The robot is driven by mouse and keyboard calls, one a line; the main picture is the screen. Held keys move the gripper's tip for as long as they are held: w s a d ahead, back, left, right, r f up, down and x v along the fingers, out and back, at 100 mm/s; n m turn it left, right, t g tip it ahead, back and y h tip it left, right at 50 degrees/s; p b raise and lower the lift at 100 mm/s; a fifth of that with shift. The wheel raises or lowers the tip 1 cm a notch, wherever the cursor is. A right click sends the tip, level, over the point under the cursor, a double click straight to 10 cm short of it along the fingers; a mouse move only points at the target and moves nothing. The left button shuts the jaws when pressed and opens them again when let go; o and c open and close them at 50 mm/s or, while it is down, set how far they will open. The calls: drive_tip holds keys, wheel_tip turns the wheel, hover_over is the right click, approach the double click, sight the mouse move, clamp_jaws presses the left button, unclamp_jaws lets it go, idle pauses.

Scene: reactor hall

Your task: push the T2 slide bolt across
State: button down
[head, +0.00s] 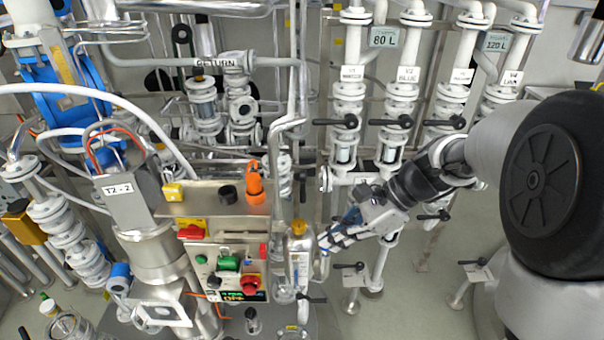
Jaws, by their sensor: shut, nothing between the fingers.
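My gripper (324,240) is in the middle of the head view, reaching in from the right, with its fingers shut and empty. Its tips point left, close to the upright metal cylinder with a yellow-brown top (298,228); I cannot tell whether they touch it. A grey box labelled T2-2 (118,188) stands to the left, above a steel vessel. A control panel (226,262) with green and red buttons and a small green display is between that vessel and my gripper. I cannot make out the slide bolt for certain at this size.
Several white valve pipes with black handles (390,122) stand behind my gripper. Low valves with black handles (349,266) are below and right of it. Grey floor (420,300) shows at lower right.

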sight(264, 247)
drive_tip(key=w+a+f, duration=0.1)
drive_tip(key=a+f, duration=0.2)
drive_tip(key=a, duration=0.2)
drive_tip(key=a+f+m+p, duration=0.1)
drive_tip(key=a+f, duration=0.2)
drive_tip(key=a, duration=0.2)
drive_tip(key=shift+w+a+f+y, duration=0.15)
drive_tip(key=shift+w+a+y, duration=0.2)
drive_tip(key=shift+a+y, duration=0.05)
drive_tip(key=a, duration=0.5)
drive_tip(key=shift+s+a, duration=0.1)
drive_tip(key=shift+s, duration=0.1)
